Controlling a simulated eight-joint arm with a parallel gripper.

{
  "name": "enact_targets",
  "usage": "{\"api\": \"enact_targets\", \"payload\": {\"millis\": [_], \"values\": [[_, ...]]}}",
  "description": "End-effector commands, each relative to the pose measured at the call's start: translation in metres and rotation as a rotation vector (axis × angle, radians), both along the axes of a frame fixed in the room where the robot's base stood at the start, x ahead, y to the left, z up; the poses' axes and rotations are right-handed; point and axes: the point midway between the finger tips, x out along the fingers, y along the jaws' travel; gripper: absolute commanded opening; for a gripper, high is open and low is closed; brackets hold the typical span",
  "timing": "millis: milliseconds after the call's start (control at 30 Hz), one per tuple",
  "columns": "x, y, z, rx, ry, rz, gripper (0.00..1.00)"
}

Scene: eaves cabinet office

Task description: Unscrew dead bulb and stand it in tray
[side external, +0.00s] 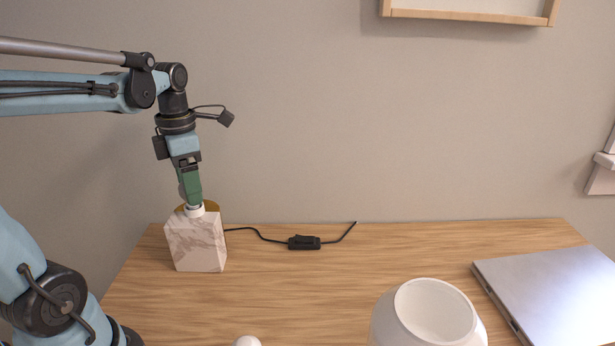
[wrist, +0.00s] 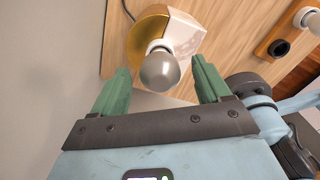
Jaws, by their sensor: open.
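The lamp base (side external: 196,245) is a white marble block at the back left of the desk; it also shows in the wrist view (wrist: 188,32). A brass disc (wrist: 150,25) and a white socket (wrist: 160,46) are on it. A greyish bulb (wrist: 160,71) sits in the socket; in the side view it is mostly hidden. My gripper (side external: 194,200) points down over the lamp. In the wrist view its green fingers (wrist: 160,66) are open on either side of the bulb, with gaps visible. A wooden tray (wrist: 270,40) with a black-rimmed hole is at the upper right.
A cord with a black switch (side external: 303,242) lies behind. Mid-desk is clear.

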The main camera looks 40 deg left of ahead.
Motion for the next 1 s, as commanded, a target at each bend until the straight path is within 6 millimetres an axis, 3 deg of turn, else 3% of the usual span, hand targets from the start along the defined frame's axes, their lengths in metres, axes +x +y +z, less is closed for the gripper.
{"api": "enact_targets", "payload": {"millis": [267, 1000], "values": [[0.0002, -0.0001, 0.0, 0.0, -0.001, -0.08, 0.76], [0.0005, -0.0001, 0.0, 0.0, 0.0, -1.023, 0.76]]}}
